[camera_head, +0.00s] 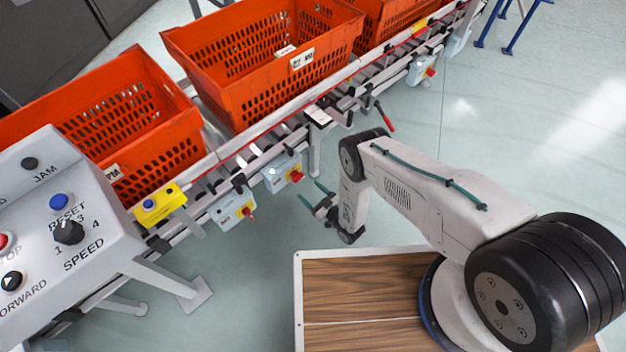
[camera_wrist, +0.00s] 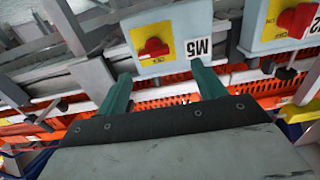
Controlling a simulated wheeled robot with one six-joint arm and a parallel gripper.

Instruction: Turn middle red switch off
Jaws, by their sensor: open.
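Three red switches show on grey boxes along the conveyor's near side in the head view: a left one (camera_head: 249,212), a middle one (camera_head: 296,176) and a far right one (camera_head: 431,72). My gripper (camera_head: 312,194) is open and empty, just to the right of the middle box and apart from it. In the wrist view, a red switch (camera_wrist: 153,48) on a yellow plate lies ahead of my gripper (camera_wrist: 161,82), whose green fingers are spread. A second red switch (camera_wrist: 296,18) is at upper right. The wrist picture looks upside down.
Orange totes (camera_head: 168,141) stand on the conveyor (camera_head: 262,152). A yellow box with a blue button (camera_head: 149,203) and a grey control panel (camera_head: 92,240) are at left. A red-tipped lever (camera_head: 386,120) juts out right of the middle box. Floor is clear at right.

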